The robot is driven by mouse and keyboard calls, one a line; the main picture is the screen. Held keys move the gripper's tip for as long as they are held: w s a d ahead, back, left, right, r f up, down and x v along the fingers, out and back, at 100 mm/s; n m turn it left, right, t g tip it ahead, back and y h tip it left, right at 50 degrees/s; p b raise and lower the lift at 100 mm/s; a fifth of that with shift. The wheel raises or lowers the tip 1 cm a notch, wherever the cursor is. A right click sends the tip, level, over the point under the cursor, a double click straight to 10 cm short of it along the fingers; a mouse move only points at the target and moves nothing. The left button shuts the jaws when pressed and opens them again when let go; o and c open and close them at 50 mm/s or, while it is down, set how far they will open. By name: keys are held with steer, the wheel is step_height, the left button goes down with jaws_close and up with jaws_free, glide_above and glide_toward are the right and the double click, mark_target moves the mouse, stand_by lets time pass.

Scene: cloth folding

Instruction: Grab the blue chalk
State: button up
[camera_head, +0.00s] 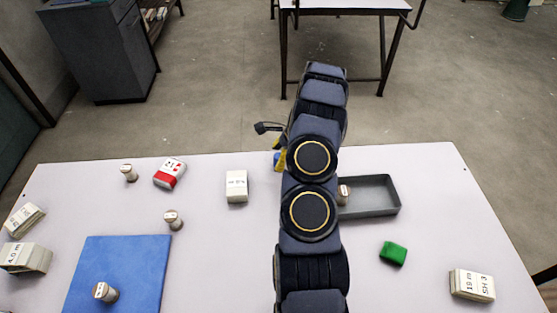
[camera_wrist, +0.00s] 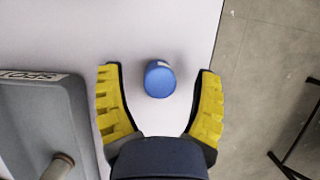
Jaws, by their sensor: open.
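The blue chalk (camera_wrist: 160,80) is a short blue cylinder on the white table near its far edge. In the wrist view it lies between the two yellow fingers of my gripper (camera_wrist: 158,72), with a gap on either side. My gripper is open and holds nothing. In the head view my arm hides most of this spot.
A grey tray (camera_head: 393,205) holding a pale cylinder stands right of my arm. A green block (camera_head: 393,253), a white box (camera_head: 236,187), a red-and-white box (camera_head: 169,174), a blue mat (camera_head: 135,255) and other boxes lie around. Beyond the table's far edge is floor.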

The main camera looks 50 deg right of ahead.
steer(key=shift+x, duration=1.05)
jaws_close()
steer(key=shift+r, duration=0.1)
